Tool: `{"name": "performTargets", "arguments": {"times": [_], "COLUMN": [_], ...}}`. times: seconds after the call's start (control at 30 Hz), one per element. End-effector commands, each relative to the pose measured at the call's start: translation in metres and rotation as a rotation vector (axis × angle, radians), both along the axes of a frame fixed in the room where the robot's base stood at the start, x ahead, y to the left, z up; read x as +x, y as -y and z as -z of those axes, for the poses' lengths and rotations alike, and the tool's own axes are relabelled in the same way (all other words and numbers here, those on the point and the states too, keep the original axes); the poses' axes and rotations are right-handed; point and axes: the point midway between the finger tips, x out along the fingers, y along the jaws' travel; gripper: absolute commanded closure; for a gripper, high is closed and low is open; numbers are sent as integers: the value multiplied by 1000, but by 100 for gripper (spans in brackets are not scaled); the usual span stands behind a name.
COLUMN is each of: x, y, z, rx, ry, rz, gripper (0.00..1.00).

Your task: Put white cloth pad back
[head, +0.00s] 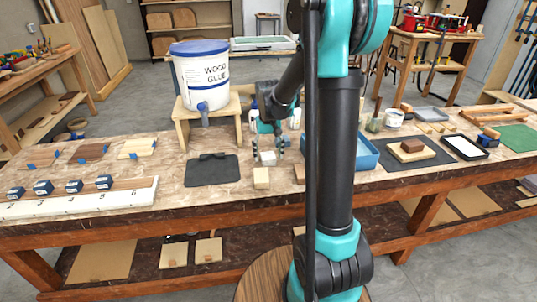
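My gripper (268,150) hangs low over the middle of the workbench, pointing down, behind the dark grey mat's right side. A small pale whitish piece (267,158) shows at its fingertips; it may be the white cloth pad, but it is too small to be sure. I cannot tell whether the fingers hold it or are only beside it. A white flat rectangle (466,148) lies in a black tray at the right of the bench; I cannot tell if it is cloth. My arm hides part of the bench's middle.
A cream block (261,178) stands just in front of my gripper. A glue bucket (203,80) with a tap sits on a wooden stand (222,122) to the left. A blue tray (367,152) is partly behind my arm.

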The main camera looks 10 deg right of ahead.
Motion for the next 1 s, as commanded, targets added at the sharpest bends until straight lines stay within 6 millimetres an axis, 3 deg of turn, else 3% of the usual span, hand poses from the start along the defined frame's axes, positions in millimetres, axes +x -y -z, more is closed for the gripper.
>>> {"name": "performTargets", "arguments": {"times": [0.33, 0.8, 1.0], "x": [0, 2, 3], "y": [0, 0, 0], "z": [-12, -99, -119], "rx": [0, 0, 0], "ry": [0, 0, 0], "rz": [0, 0, 0], "gripper": [32, 32, 32]}}
